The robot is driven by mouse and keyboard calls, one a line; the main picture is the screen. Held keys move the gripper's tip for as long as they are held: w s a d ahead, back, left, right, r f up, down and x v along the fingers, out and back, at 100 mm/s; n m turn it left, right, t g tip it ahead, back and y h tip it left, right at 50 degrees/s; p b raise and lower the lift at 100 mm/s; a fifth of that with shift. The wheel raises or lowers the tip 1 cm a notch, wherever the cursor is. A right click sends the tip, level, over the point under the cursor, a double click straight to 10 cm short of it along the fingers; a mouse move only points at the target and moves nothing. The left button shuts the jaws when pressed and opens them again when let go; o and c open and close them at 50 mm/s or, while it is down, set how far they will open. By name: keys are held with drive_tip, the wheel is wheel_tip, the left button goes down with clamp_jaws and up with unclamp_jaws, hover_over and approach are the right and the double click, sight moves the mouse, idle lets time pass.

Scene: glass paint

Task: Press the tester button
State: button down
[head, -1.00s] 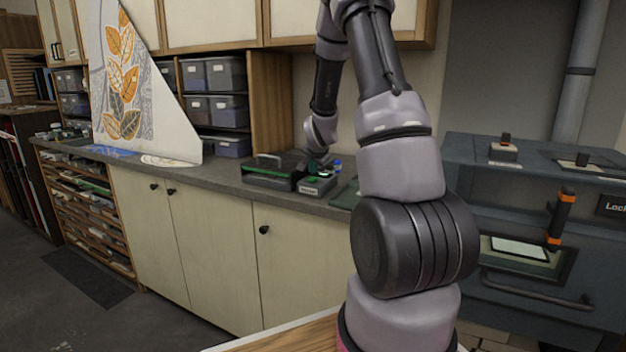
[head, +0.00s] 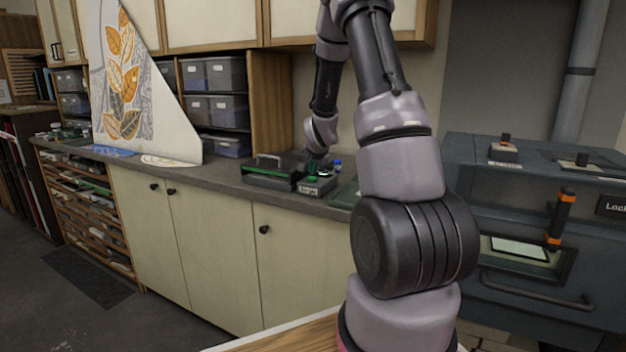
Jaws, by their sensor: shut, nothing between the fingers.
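The tester (head: 317,187) is a small dark grey box with a light label on its front, standing on the counter near its front edge. A green part shows on its top, under my gripper (head: 314,169). My gripper is small in this view and points down at the top of the tester. It is shut, with nothing visible held. I cannot tell whether the fingertips touch the button, since the button is mostly hidden by the gripper.
A dark case with a handle (head: 270,172) stands just left of the tester. A small blue-capped bottle (head: 337,166) stands behind it at right. A green mat (head: 345,196) lies to the right. A patterned panel (head: 135,95) stands farther left. A blue-grey kiln-like unit (head: 545,230) fills the right.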

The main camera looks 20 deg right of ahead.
sight(313, 179)
drive_tip(key=shift+f, duration=0.35)
drive_tip(key=shift+f, duration=0.5)
idle(0.6)
drive_tip(key=shift+r, duration=0.95)
drive_tip(key=shift+r, duration=2.5)
